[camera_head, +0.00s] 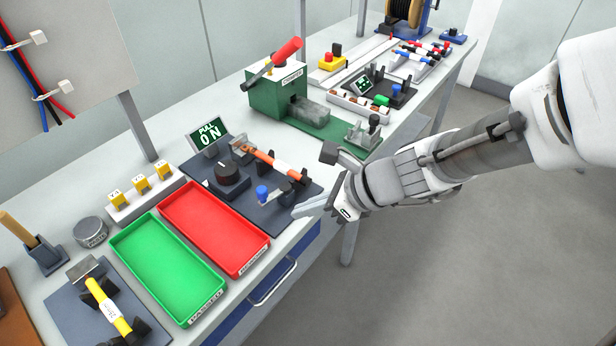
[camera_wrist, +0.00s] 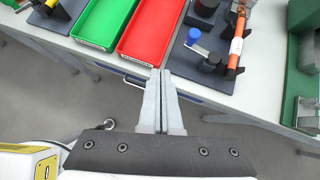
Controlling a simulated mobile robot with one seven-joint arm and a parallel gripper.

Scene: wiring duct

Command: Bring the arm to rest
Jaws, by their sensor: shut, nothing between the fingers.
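My gripper (camera_wrist: 161,75) is shut and empty. In the wrist view its two fingers lie together and point toward the front edge of the bench. In the head view my gripper (camera_head: 312,180) is seen from the side, with my arm reaching in from the right edge. It hangs over or just in front of the bench edge, beside the dark test fixture (camera_head: 268,180); the exact gap cannot be told.
A red tray (camera_head: 250,262) and a green tray (camera_head: 190,318) lie on the bench (camera_head: 85,265). A green press (camera_head: 262,108) with a red handle stands behind. The floor (camera_head: 470,250) is clear.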

